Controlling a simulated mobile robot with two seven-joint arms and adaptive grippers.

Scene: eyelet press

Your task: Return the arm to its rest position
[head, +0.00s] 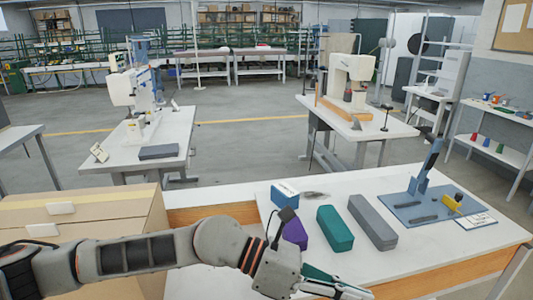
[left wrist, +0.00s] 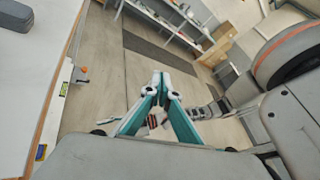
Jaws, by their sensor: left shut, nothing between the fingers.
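My left arm reaches in from the left across the front of the head view. Its gripper (head: 345,290) is low in the picture, at the near side of the white worktable (head: 395,262), partly cut off by the bottom edge. In the left wrist view the teal fingers (left wrist: 160,82) come together at their tips with nothing between them, and the floor shows beyond. My right gripper is in neither view.
On the worktable are a blue-and-white box (head: 285,194), purple case (head: 295,233), teal case (head: 335,229), grey case (head: 372,222) and blue press base (head: 410,211) with a lever (head: 430,160). Cardboard boxes (head: 90,240) stand left, beside my arm.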

